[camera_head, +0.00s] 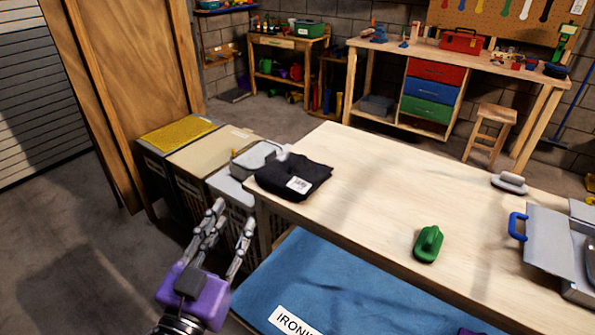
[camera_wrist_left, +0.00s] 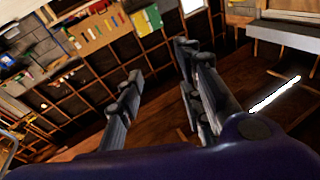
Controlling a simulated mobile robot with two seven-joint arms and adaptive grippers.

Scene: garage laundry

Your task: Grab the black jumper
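The black jumper (camera_head: 293,177) lies folded, with a white label on top, at the left end of the wooden table. My left gripper (camera_head: 234,215) is open and empty, left of and nearer than the jumper, apart from it. Its spread fingers also show in the left wrist view (camera_wrist_left: 158,68), with nothing between them. The jumper does not show in the wrist view. A small purple sliver at the bottom edge of the head view seems to be my right gripper (camera_head: 468,331); its fingers are hidden.
A blue ironing mat (camera_head: 340,290) lies in front of the wooden table (camera_head: 370,190). A green object (camera_head: 428,244) and a grey case (camera_head: 548,240) with a blue handle are on the table. Bins (camera_head: 195,158) stand left of the jumper. The table between jumper and green object is clear.

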